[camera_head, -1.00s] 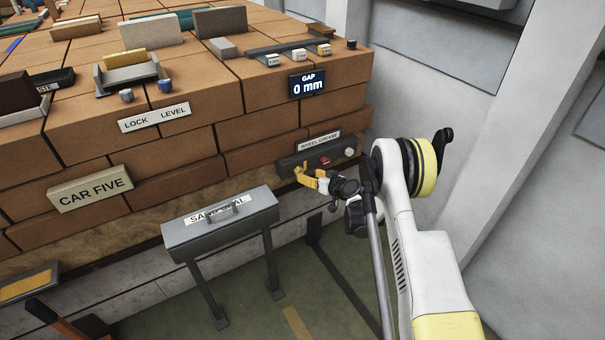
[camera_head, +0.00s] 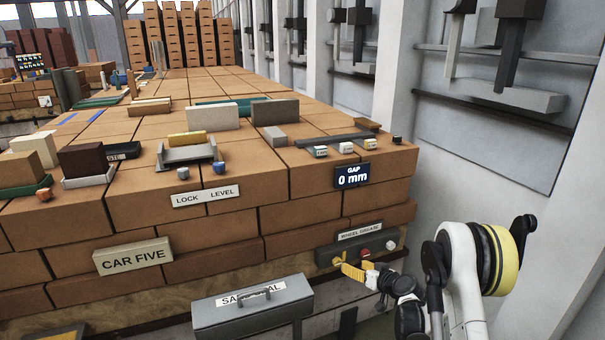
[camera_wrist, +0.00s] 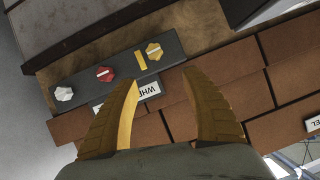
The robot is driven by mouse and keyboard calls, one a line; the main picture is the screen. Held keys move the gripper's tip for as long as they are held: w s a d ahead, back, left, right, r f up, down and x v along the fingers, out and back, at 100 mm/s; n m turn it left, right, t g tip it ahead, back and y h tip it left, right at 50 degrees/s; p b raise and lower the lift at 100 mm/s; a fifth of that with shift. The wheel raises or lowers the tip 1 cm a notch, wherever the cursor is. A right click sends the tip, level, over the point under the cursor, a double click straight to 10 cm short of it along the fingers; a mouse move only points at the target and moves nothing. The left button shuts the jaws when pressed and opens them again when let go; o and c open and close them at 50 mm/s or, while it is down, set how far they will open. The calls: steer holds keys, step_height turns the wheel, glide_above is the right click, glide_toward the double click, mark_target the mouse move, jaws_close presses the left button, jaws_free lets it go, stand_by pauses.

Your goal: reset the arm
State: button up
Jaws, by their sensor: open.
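My gripper (camera_head: 352,270) is at the lower right of the head view, close in front of the dark "WHEEL GREASE" panel (camera_head: 372,247) on the brick car's side. In the wrist view, its two yellow fingers (camera_wrist: 165,110) are spread apart with nothing between them. The gripper appears apart from the panel, but the exact distance is unclear.
A grey box (camera_head: 250,312) stands below and left of the gripper. A pale wall (camera_head: 440,180) rises at the right. Signs reading "CAR FIVE" (camera_head: 133,256) and "LOCK LEVEL" (camera_head: 206,196) are on the bricks.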

steer(key=s+a+r+g+h, duration=0.1)
steer(key=s+a+r+g, duration=0.15)
steer(key=s+r, duration=0.75)
steer(key=s+a+r+g+h, duration=0.1)
steer(key=s+a+r, duration=0.3)
steer(key=r, duration=0.9)
steer(key=s+d+r+m+g+h, duration=0.1)
steer(key=s+d+r+m+h, duration=0.1)
steer(key=s, duration=2.7)
steer(key=shift+s+d+g+h, duration=0.2)
steer(key=shift+s+g+h, duration=0.2)
steer(key=shift+h, duration=0.2)
